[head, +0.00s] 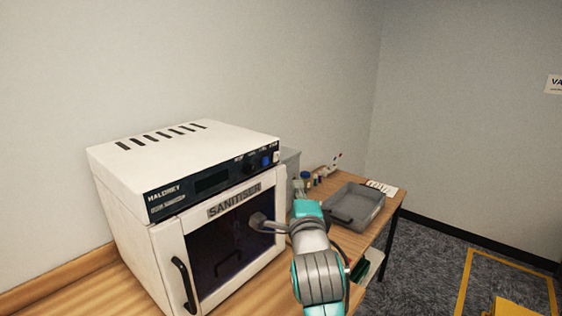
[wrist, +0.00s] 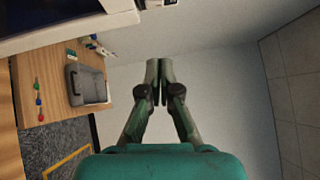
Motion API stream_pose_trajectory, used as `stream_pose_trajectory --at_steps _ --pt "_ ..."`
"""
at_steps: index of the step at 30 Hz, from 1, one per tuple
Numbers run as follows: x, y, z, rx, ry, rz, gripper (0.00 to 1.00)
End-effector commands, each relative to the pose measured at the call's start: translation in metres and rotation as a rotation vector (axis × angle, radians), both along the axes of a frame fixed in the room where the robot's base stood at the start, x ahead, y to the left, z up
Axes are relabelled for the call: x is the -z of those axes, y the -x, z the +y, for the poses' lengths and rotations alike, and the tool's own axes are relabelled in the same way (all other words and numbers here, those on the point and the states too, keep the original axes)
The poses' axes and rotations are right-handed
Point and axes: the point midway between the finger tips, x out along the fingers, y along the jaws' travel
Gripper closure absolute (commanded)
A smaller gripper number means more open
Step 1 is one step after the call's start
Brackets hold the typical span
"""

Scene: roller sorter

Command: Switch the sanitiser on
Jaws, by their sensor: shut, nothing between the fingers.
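The white sanitiser (head: 165,160) stands on a wooden worktop against the wall. Its dark front panel (head: 213,181) has a small display, a dark knob (head: 250,167) and a blue button or light (head: 266,160) near the right end. Its dark-windowed door is shut, with a black handle (head: 184,285) on the left. In the wrist view my gripper (wrist: 159,78) is shut and empty, and part of the sanitiser (wrist: 60,32) shows at upper left.
A grey tray (head: 355,206) lies on the wooden table right of the sanitiser; it also shows in the wrist view (wrist: 86,84). Small bottles (head: 306,181) stand behind it. Yellow floor lines (head: 463,285) mark the carpet at right. The space right of the table is open.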

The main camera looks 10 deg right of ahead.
Motion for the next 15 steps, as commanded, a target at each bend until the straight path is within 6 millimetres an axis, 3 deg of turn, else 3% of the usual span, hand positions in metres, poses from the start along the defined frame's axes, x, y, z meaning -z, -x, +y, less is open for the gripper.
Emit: stream_pose_trajectory --at_steps 8,15 --pt "-0.001 -0.013 -0.002 0.0 0.001 0.0 1.0" --pt "-0.007 -0.054 -0.009 0.0 0.001 0.0 1.0"
